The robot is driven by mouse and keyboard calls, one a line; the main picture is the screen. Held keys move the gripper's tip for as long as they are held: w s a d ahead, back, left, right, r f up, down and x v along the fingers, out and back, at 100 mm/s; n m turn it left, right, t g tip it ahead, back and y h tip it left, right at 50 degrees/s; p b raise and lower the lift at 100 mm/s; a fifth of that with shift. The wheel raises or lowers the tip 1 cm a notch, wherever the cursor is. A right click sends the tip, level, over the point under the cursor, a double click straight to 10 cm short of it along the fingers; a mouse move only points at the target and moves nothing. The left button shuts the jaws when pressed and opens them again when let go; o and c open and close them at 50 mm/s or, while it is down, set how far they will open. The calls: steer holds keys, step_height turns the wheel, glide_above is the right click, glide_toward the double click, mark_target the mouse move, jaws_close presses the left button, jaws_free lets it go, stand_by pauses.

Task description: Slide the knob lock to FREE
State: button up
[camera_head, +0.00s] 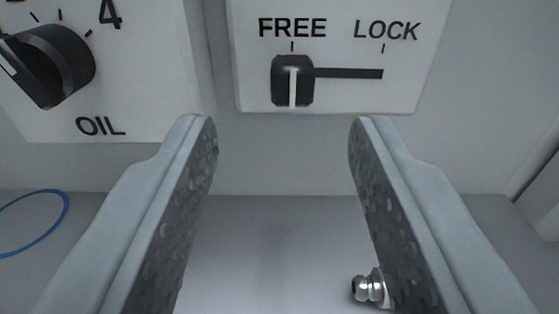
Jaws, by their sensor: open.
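The knob lock's slider (283,80) is a small black block with a white line on its face. It sits at the left end of a dark horizontal slot (350,73), under the FREE mark. The LOCK mark is over the slot's right end. Both are on a white plate (360,96) at the top of the view. My gripper (283,122) is open and empty. Its two fingers with dark textured pads are spread wide below the plate, and the slider appears above the gap between the fingertips. I see no finger touching it.
A black rotary knob (48,65) on a white OIL plate (155,90) is at the upper left. A blue ring (63,213) is at the left edge. A shiny metal fitting (369,287) lies low, partly hidden behind the right finger.

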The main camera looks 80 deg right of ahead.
steer(key=s+a, duration=0.2)
steer(key=a, duration=0.9)
steer(key=shift+a, duration=0.25)
steer(key=shift+s, duration=0.1)
steer(key=d+r+n+t+y, duration=0.1)
steer(key=d+r+t+y, duration=0.1)
steer(key=r+t, duration=0.45)
steer(key=d+r+n+t+y, duration=0.1)
steer(key=d+r+t, duration=0.2)
steer(key=r, duration=0.6)
steer(key=s+r+n+t+y, duration=0.2)
steer(key=s+r+t+y, duration=0.15)
steer(key=r, duration=0.25)
steer(key=s+r+n+t+y, duration=0.2)
steer(key=r+n+t+y, duration=0.15)
steer(key=r, duration=0.25)
steer(key=s+a+r+n+y, duration=0.1)
steer(key=s+r+n+y, duration=0.15)
steer(key=s, duration=0.35)
steer(key=s+a+r+n+y, duration=0.1)
steer(key=s+n+y, duration=0.1)
steer(key=s+y, duration=0.3)
steer(key=s+d+f+n+g, duration=0.1)
steer(key=s+f+n, duration=0.1)
steer(key=s, duration=0.5)
steer(key=s+f+n+g, duration=0.1)
steer(key=s, duration=0.7)
steer(key=shift+s+d+f+n, duration=0.15)
steer(key=shift+d+f+n, duration=0.25)
steer(key=shift+g, duration=0.25)
